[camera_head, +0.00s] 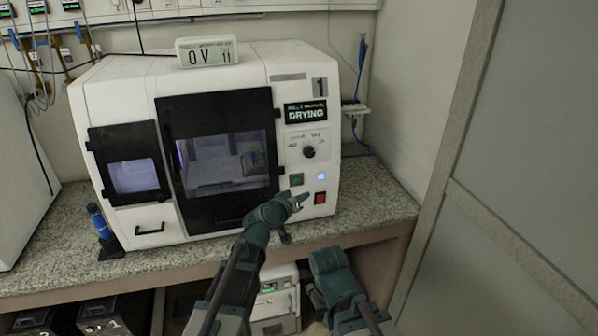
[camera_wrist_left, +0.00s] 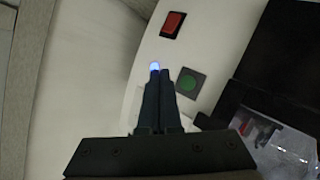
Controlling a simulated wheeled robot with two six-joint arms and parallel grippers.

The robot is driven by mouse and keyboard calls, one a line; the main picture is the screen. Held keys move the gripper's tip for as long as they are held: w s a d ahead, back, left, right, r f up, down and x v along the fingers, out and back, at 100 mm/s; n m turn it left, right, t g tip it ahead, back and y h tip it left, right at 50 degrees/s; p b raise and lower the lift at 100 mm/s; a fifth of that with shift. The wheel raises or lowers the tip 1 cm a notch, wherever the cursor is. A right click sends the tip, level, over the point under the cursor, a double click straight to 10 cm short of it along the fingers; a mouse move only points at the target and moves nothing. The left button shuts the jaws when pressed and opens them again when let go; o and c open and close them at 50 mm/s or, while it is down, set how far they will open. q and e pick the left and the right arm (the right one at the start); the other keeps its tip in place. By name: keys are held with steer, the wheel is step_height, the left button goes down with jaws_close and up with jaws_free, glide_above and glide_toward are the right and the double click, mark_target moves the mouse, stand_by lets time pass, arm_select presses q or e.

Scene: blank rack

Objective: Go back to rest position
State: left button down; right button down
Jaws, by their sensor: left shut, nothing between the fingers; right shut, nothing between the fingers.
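My left gripper (camera_head: 303,197) is shut and empty, in front of the control panel of a white drying machine (camera_head: 215,75). In the left wrist view its closed fingers (camera_wrist_left: 158,80) point up beside a lit blue button (camera_wrist_left: 155,66). A green button (camera_wrist_left: 190,83) lies close to their right; I cannot tell whether the fingers touch the panel. My right arm (camera_head: 335,280) is lower, in front of the counter edge. My right gripper (camera_head: 316,297) is small and partly hidden there, shut and empty.
The machine stands on a speckled counter (camera_head: 380,205) with a dark-framed window door (camera_head: 225,155) and a red switch (camera_head: 320,198). A blue tool (camera_head: 101,224) stands at its left. A white device (camera_head: 275,305) sits under the counter. A grey panel (camera_head: 515,170) bounds the right.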

arm_select(q)
steer(key=s+d+f+m+g+y+p, duration=0.1)
steer(key=s+d+f+m+g, duration=0.1)
steer(key=s+f+g, duration=0.45)
steer(key=s+d+f+m+g, duration=0.1)
steer(key=s+d+f+m, duration=0.15)
steer(key=s, duration=0.65)
steer(key=s+a+f+g+y, duration=0.1)
steer(key=s+a+g+y, duration=0.1)
steer(key=s, duration=0.5)
steer(key=s+a+f+g+y+p, duration=0.1)
steer(key=s+a+f+g+y, duration=0.1)
steer(key=s+a, duration=0.4)
steer(key=s+g+y, duration=0.1)
steer(key=s+y, duration=0.1)
steer(key=shift+f+y, duration=0.2)
steer(key=shift+y, duration=0.1)
steer(key=shift+s, duration=0.1)
